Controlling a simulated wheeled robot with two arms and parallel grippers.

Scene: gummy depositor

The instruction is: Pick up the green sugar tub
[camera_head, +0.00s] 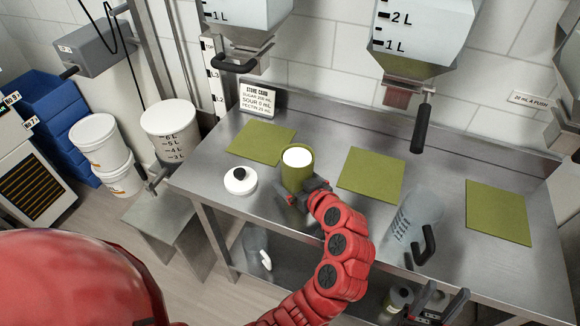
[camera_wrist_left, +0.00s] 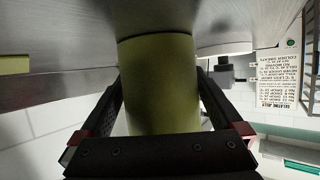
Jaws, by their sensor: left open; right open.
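The green sugar tub (camera_head: 295,178) stands upright on the steel table, its top open and filled with white. My left gripper (camera_head: 300,193) is at the near side of the tub, low on its wall. In the left wrist view, which looks upside down, the green tub (camera_wrist_left: 160,85) fills the space between the two open fingers, one on each side. Whether the fingers touch its wall I cannot tell. My right gripper (camera_head: 436,306) is open and empty at the lower right, in front of the table's near edge.
A white lid (camera_head: 240,181) with a black knob lies left of the tub. Green mats (camera_head: 262,143) lie on the steel table (camera_head: 330,222). A clear jug (camera_head: 412,215) stands at the right near edge. Hoppers with black handles (camera_head: 421,128) hang above.

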